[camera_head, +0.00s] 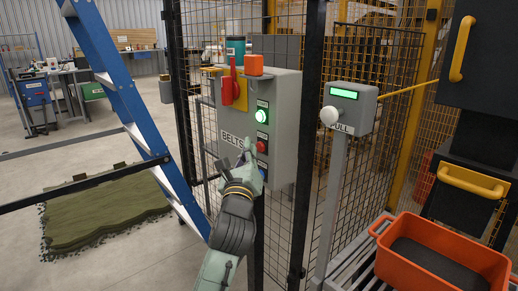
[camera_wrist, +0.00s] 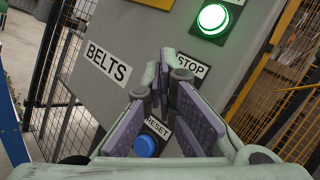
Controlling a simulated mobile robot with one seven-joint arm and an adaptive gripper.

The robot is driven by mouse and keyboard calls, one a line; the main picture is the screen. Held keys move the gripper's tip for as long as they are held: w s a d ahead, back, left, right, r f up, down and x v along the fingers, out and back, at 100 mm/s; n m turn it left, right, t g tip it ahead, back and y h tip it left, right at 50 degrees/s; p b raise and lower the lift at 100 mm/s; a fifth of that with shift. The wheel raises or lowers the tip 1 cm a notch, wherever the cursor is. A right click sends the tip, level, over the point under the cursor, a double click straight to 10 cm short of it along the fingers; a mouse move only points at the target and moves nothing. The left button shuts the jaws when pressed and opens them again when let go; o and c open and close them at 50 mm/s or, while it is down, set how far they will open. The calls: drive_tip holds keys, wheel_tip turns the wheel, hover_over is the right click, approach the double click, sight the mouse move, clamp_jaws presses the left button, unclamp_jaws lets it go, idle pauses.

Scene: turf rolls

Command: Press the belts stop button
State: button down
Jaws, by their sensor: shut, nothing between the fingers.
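The grey BELTS control box (camera_head: 230,121) hangs on the mesh fence and fills much of the wrist view (camera_wrist: 140,45). Its red stop button (camera_head: 262,147) shows in the head view, below the lit green button (camera_head: 262,116). In the wrist view the STOP label (camera_wrist: 190,70) is partly covered, and the red button is hidden behind my fingers. My gripper (camera_head: 248,147) is shut and empty, its tips in front of the box, just left of the red button in the head view. I cannot tell whether they touch it. The blue reset button (camera_wrist: 146,145) shows below the fingers.
A red rotary handle (camera_head: 229,88) and an orange lamp housing (camera_head: 253,65) sit on the box's upper part. A blue ladder (camera_head: 125,100) stands left. A pedestal with a white knob (camera_head: 329,116) and an orange crate (camera_head: 375,255) are right. Turf (camera_head: 105,210) lies on the floor left.

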drive_tip(key=shift+w+d, duration=0.15)
drive_tip(key=shift+d, duration=0.05)
drive_tip(key=shift+w+d, duration=0.25)
drive_tip(key=shift+d, duration=0.1)
idle(0.7)
idle(0.3)
drive_tip(key=shift+s+a+b, duration=0.5)
drive_tip(key=shift+a+b, duration=0.1)
drive_tip(key=shift+a, duration=0.05)
drive_tip(key=s+a+b, duration=0.1)
drive_tip(key=a, duration=0.1)
drive_tip(key=s+a+b, duration=0.1)
drive_tip(key=s+a, duration=0.1)
idle(0.4)
idle(0.4)
